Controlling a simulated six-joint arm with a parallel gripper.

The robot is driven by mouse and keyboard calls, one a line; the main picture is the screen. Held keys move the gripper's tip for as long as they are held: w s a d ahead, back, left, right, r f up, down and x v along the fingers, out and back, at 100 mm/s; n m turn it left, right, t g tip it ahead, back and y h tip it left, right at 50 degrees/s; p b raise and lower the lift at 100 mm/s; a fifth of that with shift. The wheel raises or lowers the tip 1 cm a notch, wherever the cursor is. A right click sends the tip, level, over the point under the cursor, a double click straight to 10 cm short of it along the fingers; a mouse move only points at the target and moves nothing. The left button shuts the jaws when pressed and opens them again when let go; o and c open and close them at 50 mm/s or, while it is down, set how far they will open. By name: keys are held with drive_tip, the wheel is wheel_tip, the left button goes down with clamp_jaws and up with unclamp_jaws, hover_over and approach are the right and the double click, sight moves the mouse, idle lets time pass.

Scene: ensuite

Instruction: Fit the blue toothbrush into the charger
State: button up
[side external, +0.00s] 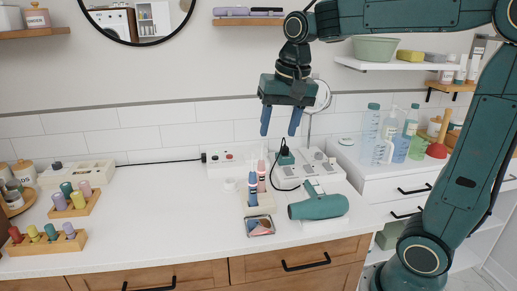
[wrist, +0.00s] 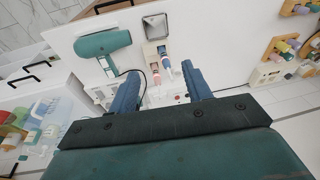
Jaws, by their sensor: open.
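The blue toothbrush (side external: 252,189) stands upright in a cream holder (side external: 258,209) on the white counter, beside a pink and dark toothbrush (side external: 262,177). The holder also shows in the wrist view (wrist: 149,52), between and beyond my fingers. A small white round piece (side external: 230,185) sits just left of the holder; I cannot tell whether it is the charger. My gripper (side external: 281,132) is open and empty, fingers pointing down, well above the counter and above and behind the toothbrushes. In the wrist view my gripper (wrist: 160,70) has its two blue fingers wide apart.
A teal hair dryer (side external: 318,207) lies right of the holder, and a small tray (side external: 259,226) lies in front. A white socket box (side external: 222,157) with a plugged-in dark cord stands behind. Wooden peg racks (side external: 46,243) are at left. Counter between is clear.

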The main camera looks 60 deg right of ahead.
drive_tip(key=w+d+f+m+g, duration=0.1)
drive_tip(key=w+d+m, duration=0.1)
drive_tip(key=w, duration=0.2)
drive_tip(key=w+d+f+m, duration=0.2)
drive_tip(key=w, duration=0.2)
drive_tip(key=w+d+f+m+g, duration=0.1)
drive_tip(key=w+d+m, duration=0.1)
drive_tip(key=w+d, duration=0.1)
drive_tip(key=shift+w+d+f+m+g, duration=0.1)
drive_tip(key=shift+w+f+m+g, duration=0.25)
drive_tip(key=shift+w, duration=0.2)
drive_tip(key=shift+f, duration=0.1)
hover_over(253, 173)
drive_tip(key=shift+d+f, duration=0.1)
drive_tip(key=shift+f, duration=4.05)
drive_tip(key=shift+w+f, duration=0.15)
drive_tip(key=shift+f, duration=2.45)
